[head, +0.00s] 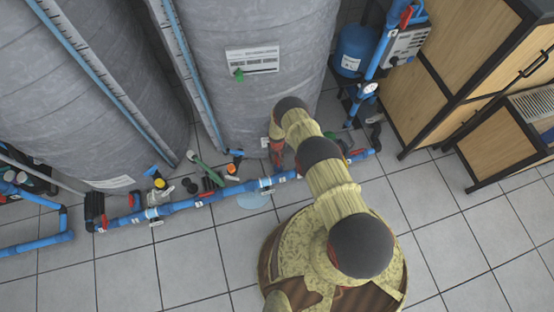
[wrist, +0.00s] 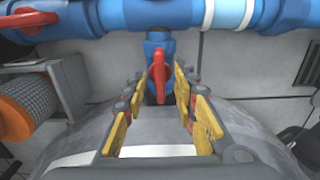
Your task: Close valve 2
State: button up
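A red valve handle (wrist: 158,76) sits on a blue vertical pipe stub under a horizontal blue pipe (wrist: 120,17) in the wrist view. The handle points along the stub. I cannot read a number on it, so I cannot tell whether it is valve 2. My gripper (wrist: 161,93) is open, its yellow-padded fingers on either side of the stub and handle, with visible gaps. I cannot tell whether the handle lies fully between the fingertips in depth. In the head view, my arm reaches down beside the large grey tank (head: 250,100) and largely hides the gripper.
Another red handle (wrist: 40,22) is on the pipe at upper left in the wrist view. An orange-and-grey round object (wrist: 25,103) stands at left. In the head view, a blue floor pipe (head: 205,197) crosses below the tanks; a wooden cabinet (head: 432,75) stands right. Tiled floor at lower right is clear.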

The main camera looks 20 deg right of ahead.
jog(key=shift+c, duration=0.5)
grip_shut()
jog(key=m, duration=0.3)
jog(key=shift+m, duration=0.4)
jog(key=m, duration=0.3)
jog(key=shift+m, duration=0.3)
jog(key=m, duration=0.5)
jog(key=shift+m, duration=2.7)
